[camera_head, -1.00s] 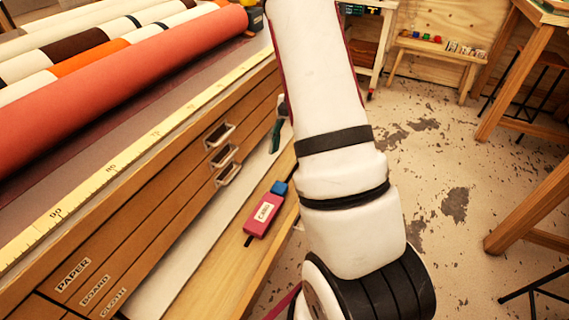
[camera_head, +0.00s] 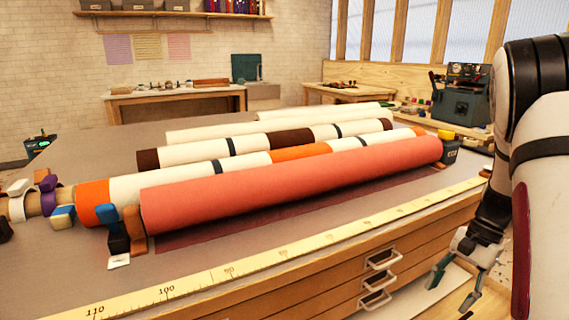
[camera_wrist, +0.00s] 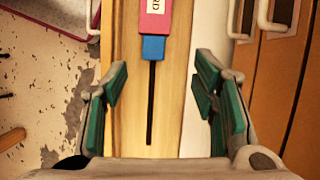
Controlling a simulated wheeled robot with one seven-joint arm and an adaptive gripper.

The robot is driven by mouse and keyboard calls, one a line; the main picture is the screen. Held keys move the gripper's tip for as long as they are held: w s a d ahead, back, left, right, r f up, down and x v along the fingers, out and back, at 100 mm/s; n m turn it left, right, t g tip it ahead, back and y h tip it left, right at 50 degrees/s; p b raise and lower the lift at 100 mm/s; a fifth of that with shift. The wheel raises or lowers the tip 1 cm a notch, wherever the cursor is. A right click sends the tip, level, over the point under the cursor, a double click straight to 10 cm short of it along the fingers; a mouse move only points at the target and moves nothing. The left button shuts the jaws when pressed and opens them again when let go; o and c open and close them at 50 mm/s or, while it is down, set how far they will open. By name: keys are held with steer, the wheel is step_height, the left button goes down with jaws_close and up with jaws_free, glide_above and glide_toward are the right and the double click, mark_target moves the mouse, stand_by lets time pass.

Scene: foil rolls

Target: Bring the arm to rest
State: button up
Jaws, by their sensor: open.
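My gripper (camera_head: 452,286) hangs beside the front of the drawer cabinet at the lower right of the head view. In the wrist view my gripper (camera_wrist: 160,92) is open, its green-padded fingers wide apart with nothing between them that it holds. Below it lies a wooden ledge (camera_wrist: 170,120) with a pink, labelled tool with a blue collar and thin dark shaft (camera_wrist: 151,95). My arm (camera_head: 545,190) fills the right edge of the head view.
The worktable (camera_head: 60,262) carries a red roll (camera_head: 290,185), several white and banded rolls, and a yellow ruler (camera_head: 240,270) along its front edge. Drawer handles (camera_head: 380,258) stick out near my gripper. A dark machine (camera_head: 462,98) stands at the back right.

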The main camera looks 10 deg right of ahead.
steer(key=s+a+r+n, duration=0.3)
steer(key=s+a+r, duration=0.1)
steer(key=a+r, duration=0.3)
steer(key=s+a+r+n, duration=0.3)
steer(key=a+r, duration=0.4)
steer(key=a, duration=0.1)
steer(key=s+a+r+n+t+h, duration=0.15)
steer(key=s+a+n, duration=0.25)
steer(key=s, duration=0.5)
steer(key=s+a+r+n+t+h, duration=0.1)
steer(key=s+a+n+h, duration=0.2)
steer(key=s, duration=0.5)
step_height(320, 180, up, 18)
steer(key=t+p, duration=0.3)
steer(key=p, duration=1.3)
steer(key=shift+s, duration=0.1)
